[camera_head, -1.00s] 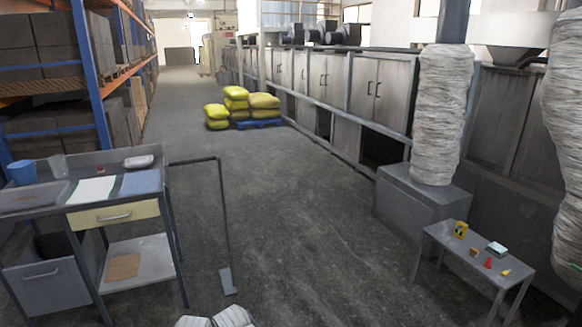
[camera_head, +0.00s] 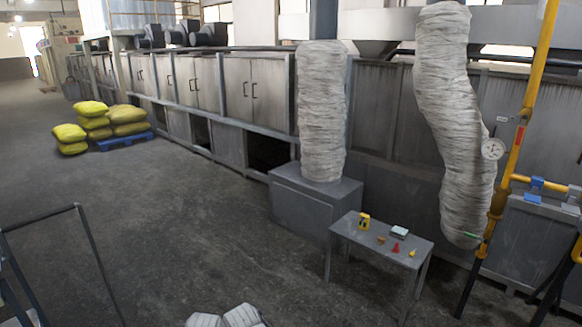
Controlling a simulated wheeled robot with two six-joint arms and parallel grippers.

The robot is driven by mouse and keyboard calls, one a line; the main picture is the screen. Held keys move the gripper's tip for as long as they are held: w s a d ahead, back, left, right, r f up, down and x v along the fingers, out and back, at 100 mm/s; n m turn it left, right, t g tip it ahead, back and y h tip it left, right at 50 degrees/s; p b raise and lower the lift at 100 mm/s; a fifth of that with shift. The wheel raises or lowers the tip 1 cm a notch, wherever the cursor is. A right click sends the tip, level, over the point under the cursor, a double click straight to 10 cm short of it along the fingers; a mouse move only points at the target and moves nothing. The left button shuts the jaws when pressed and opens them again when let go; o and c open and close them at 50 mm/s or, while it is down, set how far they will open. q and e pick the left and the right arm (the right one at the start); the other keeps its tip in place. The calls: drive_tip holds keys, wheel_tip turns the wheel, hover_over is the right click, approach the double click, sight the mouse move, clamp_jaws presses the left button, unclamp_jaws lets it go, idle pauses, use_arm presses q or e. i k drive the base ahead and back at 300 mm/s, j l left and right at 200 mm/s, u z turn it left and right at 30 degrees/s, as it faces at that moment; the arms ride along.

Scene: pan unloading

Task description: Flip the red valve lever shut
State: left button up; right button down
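A yellow pipe (camera_head: 518,140) rises at the right of the head view, with a round white gauge (camera_head: 492,149) beside it. A narrow red piece (camera_head: 519,136) lies along the pipe near gauge height; I cannot tell whether it is the valve lever or a label. Blue fittings (camera_head: 535,187) sit on a yellow side branch to the right. A small green piece (camera_head: 470,236) is low, left of the pipe.
A small grey table (camera_head: 345,228) with a yellow box, a pale box and small red and yellow pieces stands left of the pipe. A wrapped duct (camera_head: 455,130) hangs close beside the pipe. A dark rail frame (camera_head: 88,245) stands at left. The middle floor is open.

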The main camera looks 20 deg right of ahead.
sight(521, 129)
drive_tip(key=i+l+z, duration=0.1)
drive_tip(key=z, duration=0.35)
drive_tip(key=i+z, duration=0.6)
drive_tip(key=z, duration=0.3)
drive_tip(key=i+l+z, duration=0.3)
drive_tip(key=i, duration=0.2)
drive_tip(key=i+l+z, duration=0.25)
drive_tip(key=i, duration=0.3)
drive_tip(key=i+l, duration=0.1)
drive_tip(key=i+z, duration=0.05)
drive_tip(key=i, duration=0.05)
